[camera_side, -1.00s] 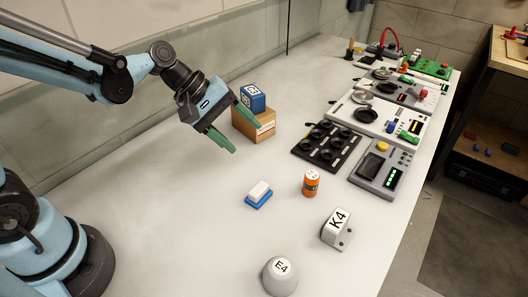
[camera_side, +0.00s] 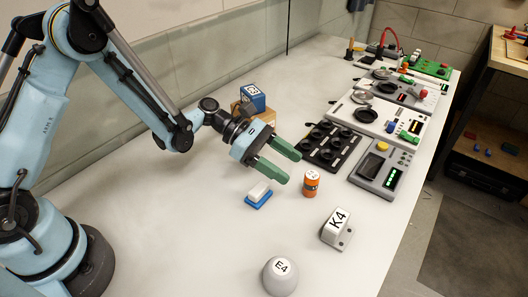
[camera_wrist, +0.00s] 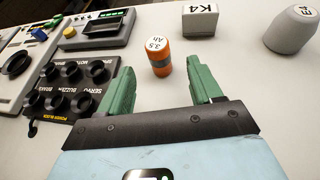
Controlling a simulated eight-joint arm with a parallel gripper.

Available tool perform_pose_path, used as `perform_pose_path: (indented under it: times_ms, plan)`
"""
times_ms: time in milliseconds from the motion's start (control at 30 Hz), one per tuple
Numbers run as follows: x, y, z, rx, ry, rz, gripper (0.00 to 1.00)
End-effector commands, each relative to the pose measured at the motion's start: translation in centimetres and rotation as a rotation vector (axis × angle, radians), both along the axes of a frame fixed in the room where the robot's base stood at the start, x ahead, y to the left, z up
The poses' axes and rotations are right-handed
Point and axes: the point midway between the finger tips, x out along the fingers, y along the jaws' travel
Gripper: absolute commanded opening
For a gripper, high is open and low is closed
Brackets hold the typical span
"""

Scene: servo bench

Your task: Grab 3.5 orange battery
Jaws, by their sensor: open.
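The orange battery (camera_side: 311,184) stands upright on the white bench, with a white top and a grey band. In the wrist view its top reads "3.5 Ah" (camera_wrist: 160,58), and it stands beyond and between my fingertips. My gripper (camera_side: 292,165) is open and empty, with two green fingers held low and pointing toward the battery. The side view shows the fingertips just left of the battery and apart from it. In the wrist view my gripper (camera_wrist: 165,82) has a wide gap between its fingers.
A blue and white block (camera_side: 258,195) lies left of the battery. The K4 block (camera_side: 336,229) and the grey E4 knob (camera_side: 281,277) stand nearer the front. A black socket panel (camera_side: 327,148) and a grey meter (camera_side: 381,167) lie behind. Boxes (camera_side: 251,101) stand behind my gripper.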

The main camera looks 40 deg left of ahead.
Motion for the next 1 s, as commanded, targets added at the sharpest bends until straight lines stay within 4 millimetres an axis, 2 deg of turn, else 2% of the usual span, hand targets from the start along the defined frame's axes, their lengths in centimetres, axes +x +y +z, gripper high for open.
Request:
perform_pose_path:
  times_ms: [100, 400, 700, 1000]
  plan:
    - [0.3, -2.0, -0.8, 0.001, -0.001, -0.005, 0.64]
    - [0.8, -4.1, -1.7, 0.002, -0.003, -0.001, 0.64]
    - [1.6, -7.7, -3.2, 0.003, -0.003, -0.002, 0.64]
    - [1.7, -8.2, -3.4, 0.003, -0.003, 0.0, 0.64]
